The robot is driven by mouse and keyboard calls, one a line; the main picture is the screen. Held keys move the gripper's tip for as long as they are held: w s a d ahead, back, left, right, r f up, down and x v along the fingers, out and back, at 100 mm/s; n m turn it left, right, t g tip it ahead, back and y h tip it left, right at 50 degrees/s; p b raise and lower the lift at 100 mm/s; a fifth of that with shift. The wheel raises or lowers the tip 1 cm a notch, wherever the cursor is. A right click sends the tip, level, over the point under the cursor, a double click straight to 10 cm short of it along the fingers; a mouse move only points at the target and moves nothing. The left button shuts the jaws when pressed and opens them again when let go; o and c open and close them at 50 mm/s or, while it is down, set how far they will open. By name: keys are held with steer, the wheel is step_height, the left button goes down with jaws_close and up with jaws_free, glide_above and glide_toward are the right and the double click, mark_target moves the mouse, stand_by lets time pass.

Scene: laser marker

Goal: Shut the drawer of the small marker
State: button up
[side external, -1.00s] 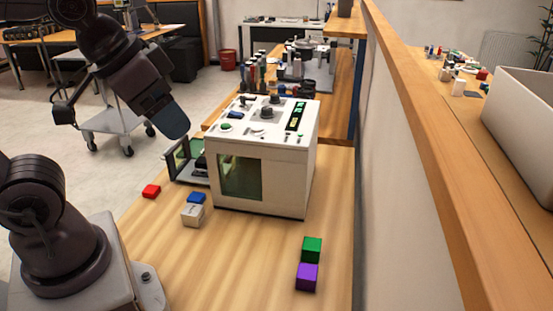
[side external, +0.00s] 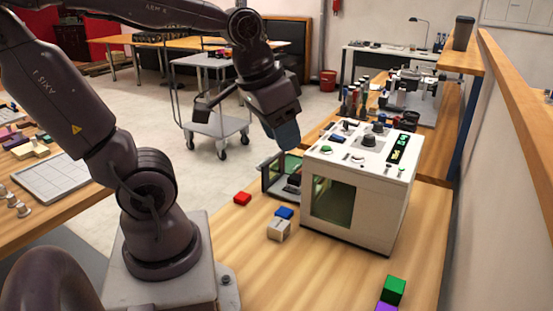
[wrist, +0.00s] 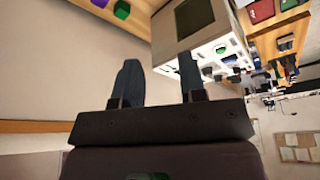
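The small marker is a white box (side external: 370,200) with a green-tinted front window, and knobs and a lit display on top. Its drawer (side external: 280,178), with a dark frame and greenish panel, stands out from the box's left side. My gripper (side external: 286,138) points down just above the drawer, near the box's upper left edge; contact cannot be told. In the wrist view my gripper (wrist: 160,65) has its two fingers apart with nothing between them. The white box (wrist: 195,25) shows upside down behind the right finger there, and the drawer cannot be made out.
A red block (side external: 242,198), a blue block (side external: 284,212) and a pale block (side external: 279,230) lie on the table left of the marker. A green block (side external: 393,289) and a purple block (side external: 385,307) lie front right. The table between is clear.

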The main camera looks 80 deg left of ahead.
steer(key=w+a+f+n+g, duration=0.1)
steer(key=w+a+f+n, duration=0.15)
steer(key=a, duration=0.45)
steer(key=w+a+f+n+g, duration=0.1)
steer(key=w+a+n+g, duration=0.15)
steer(key=a, duration=0.55)
steer(key=n+h, duration=0.2)
glide_toward(264, 161)
steer(key=shift+t, duration=0.45)
steer(key=f, duration=0.8)
steer(key=shift+d+f, duration=0.2)
steer(key=shift+d, duration=0.15)
jaws_close()
